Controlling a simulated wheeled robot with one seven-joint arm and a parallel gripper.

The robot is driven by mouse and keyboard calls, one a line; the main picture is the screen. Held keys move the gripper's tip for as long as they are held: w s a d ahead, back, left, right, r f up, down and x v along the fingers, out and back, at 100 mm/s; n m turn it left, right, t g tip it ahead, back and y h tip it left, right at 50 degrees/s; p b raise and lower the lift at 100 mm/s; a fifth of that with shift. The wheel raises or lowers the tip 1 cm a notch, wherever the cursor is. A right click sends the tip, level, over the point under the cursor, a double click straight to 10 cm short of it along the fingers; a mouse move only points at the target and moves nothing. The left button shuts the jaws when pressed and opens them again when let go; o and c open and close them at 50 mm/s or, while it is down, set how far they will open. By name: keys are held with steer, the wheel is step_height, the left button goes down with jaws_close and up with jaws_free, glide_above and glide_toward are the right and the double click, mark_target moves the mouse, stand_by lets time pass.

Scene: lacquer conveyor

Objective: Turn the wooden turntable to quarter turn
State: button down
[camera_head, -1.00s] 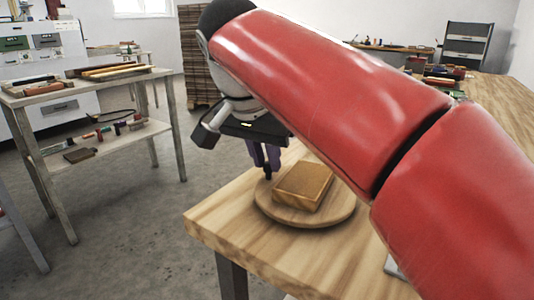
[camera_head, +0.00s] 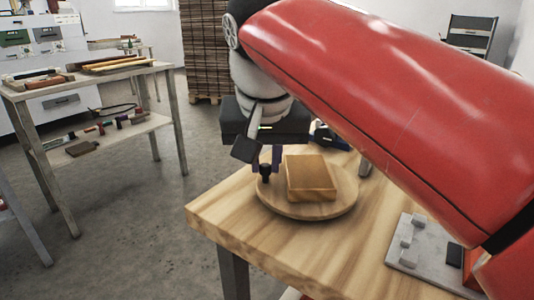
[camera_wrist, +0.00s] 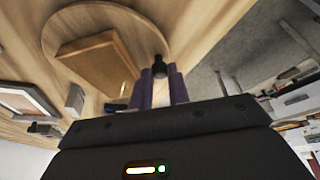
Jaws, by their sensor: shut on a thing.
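The wooden turntable (camera_head: 335,205) is a round pale disc lying flat near the corner of the wooden table. A brown rectangular block (camera_head: 311,180) lies on it. A small dark knob (camera_head: 265,172) stands at the disc's left edge. My gripper (camera_head: 266,158) points down over that edge, its purple fingers shut on the knob. The wrist view shows the disc (camera_wrist: 128,35), the block (camera_wrist: 95,62) and the dark knob (camera_wrist: 158,68) between the fingertips of my gripper (camera_wrist: 160,82). My red arm hides part of the table behind the disc.
A grey plate with small blocks (camera_head: 408,262) lies on the table to the right. A small grey post (camera_head: 365,166) stands behind the disc. A tool shelf (camera_head: 130,133) stands apart at the left, with open floor between. The table's front left edge is clear.

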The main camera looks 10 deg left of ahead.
mark_target(279, 200)
steer(key=shift+s+d+n+y, duration=0.3)
steer(key=shift+s+n, duration=0.1)
steer(key=shift+n, duration=0.35)
steer(key=shift+s+d+n+y, duration=0.15)
steer(key=shift+s+n+y, duration=0.2)
steer(key=shift+n, duration=0.4)
steer(key=shift+s+d+n+g+y, duration=0.35)
steer(key=shift+s+d+n, duration=0.15)
steer(key=shift+n, duration=0.6)
steer(key=shift+s+d+n+g+y+p, duration=0.2)
steer(key=shift+s+d+n, duration=0.15)
steer(key=shift+n, duration=0.4)
steer(key=shift+s+d+n+g+y+p, duration=0.1)
steer(key=shift+s+d+n+g+y, duration=0.15)
steer(key=shift+n, duration=0.5)
steer(key=shift+s+d+n+g, duration=0.25)
steer(key=shift+d+n, duration=0.4)
steer(key=shift+n, duration=0.45)
steer(key=shift+d+n, duration=0.15)
steer(key=shift+n, duration=0.15)
steer(key=c, duration=1.6)
jaws_free()
steer(key=p+v, duration=0.1)
steer(key=v, duration=0.7)
steer(key=shift+w+p, duration=0.15)
steer(key=shift+p, duration=0.25)
